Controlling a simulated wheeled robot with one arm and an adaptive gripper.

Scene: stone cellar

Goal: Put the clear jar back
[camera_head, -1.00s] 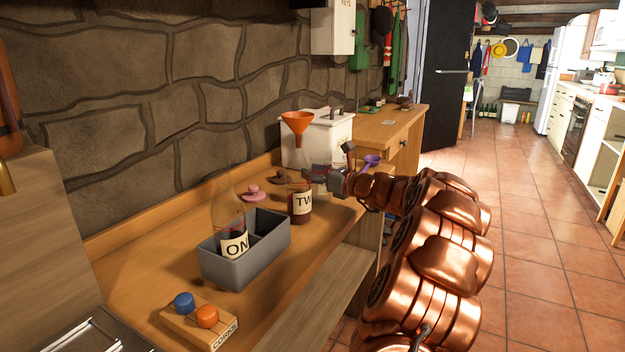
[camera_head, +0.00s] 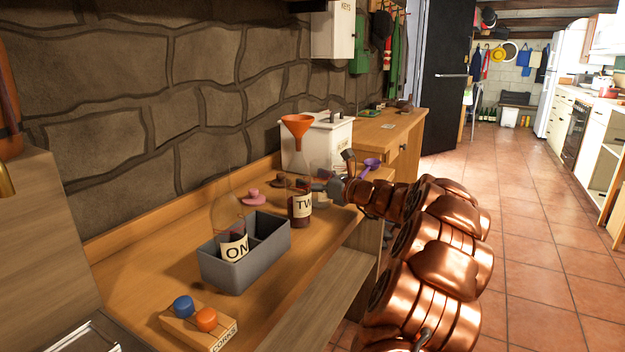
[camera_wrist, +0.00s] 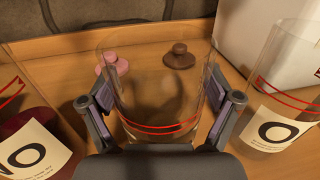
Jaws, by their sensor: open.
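The clear jar (camera_wrist: 160,124), with red lines around its lower part and no label showing, stands upright on the wooden bench in the wrist view. The two fingers of my gripper (camera_wrist: 168,98) are open on either side of it, and a grip is not seen. In the head view my gripper (camera_head: 326,187) is low over the bench, just right of the jar marked "TW" (camera_head: 300,207). The clear jar is hard to make out there.
In the wrist view, a labelled jar with dark red contents (camera_wrist: 38,125) stands left and another labelled jar (camera_wrist: 280,110) right. Pink (camera_wrist: 115,64) and brown (camera_wrist: 179,58) lids lie behind. An orange funnel (camera_head: 297,124), white box (camera_head: 330,140) and corks block (camera_head: 198,325) are near.

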